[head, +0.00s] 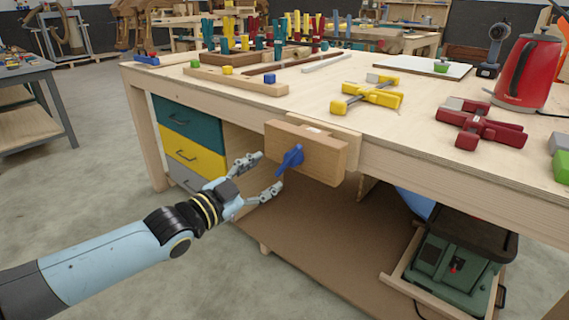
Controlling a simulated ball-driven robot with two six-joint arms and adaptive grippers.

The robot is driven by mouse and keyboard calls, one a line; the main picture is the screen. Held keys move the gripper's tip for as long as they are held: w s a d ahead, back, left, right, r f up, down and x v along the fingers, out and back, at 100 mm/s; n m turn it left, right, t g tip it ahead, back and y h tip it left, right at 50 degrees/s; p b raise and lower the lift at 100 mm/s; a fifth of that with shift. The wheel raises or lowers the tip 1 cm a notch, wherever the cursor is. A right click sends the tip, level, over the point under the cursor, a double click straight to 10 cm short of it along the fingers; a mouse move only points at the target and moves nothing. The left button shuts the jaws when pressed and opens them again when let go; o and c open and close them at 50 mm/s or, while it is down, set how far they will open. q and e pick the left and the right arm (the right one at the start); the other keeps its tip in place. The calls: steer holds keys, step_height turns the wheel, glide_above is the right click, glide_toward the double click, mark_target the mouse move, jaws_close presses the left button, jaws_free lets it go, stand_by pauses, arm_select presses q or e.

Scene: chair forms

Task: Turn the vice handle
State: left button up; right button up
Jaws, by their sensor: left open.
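The wooden vice (325,160) is mounted on the front edge of the workbench. Its blue handle (290,160) sticks out of the front face, lying at a slant. My left gripper (268,173) is open, just left of the handle, with one finger above and one below. No contact between the fingers and the handle can be made out. My right gripper is not in view.
The workbench top (230,90) carries yellow clamps (368,96), red clamps (480,124), a red kettle (528,72) and a rack of tools. Drawers (188,132) are below left. A green machine (455,265) stands below right on the lower shelf.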

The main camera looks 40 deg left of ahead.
mark_target(287, 162)
arm_select(q)
steer(key=w, duration=0.9)
steer(key=shift+d, duration=0.35)
steer(key=c, duration=1.1)
steer(key=shift+f+m+b, duration=0.15)
steer(key=shift+m+b, duration=0.35)
steer(key=shift+m, duration=1.1)
